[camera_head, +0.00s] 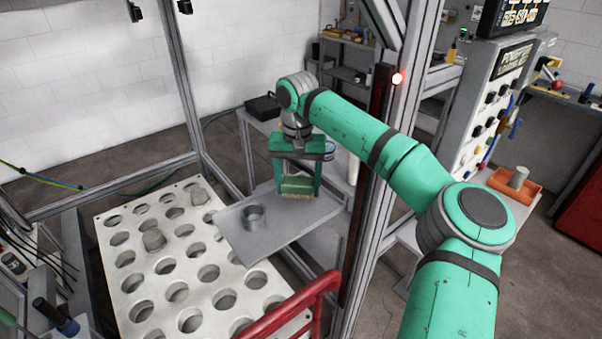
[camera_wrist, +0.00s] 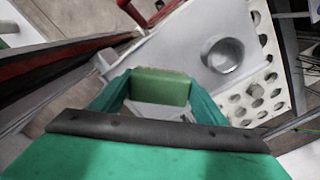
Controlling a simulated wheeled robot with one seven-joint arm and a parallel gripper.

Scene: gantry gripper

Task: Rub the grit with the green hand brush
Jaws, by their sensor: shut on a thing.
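The green hand brush (camera_head: 297,187) is between the two fingers of my gripper (camera_head: 298,180), which is shut on it. Its pale bristles point down at the grey tray (camera_head: 290,232). The bristles are at or just above the tray's surface; I cannot tell if they touch. In the wrist view the green back of the brush (camera_wrist: 161,86) shows between the fingers. I cannot make out any grit on the tray; the brush and gripper may hide it.
A grey metal cup (camera_head: 253,216) stands on the tray, left of the brush; it also shows in the wrist view (camera_wrist: 222,54). A white plate with many round holes (camera_head: 150,285) lies left of the tray. A gantry post (camera_head: 366,190) and red rail (camera_head: 300,300) stand close by.

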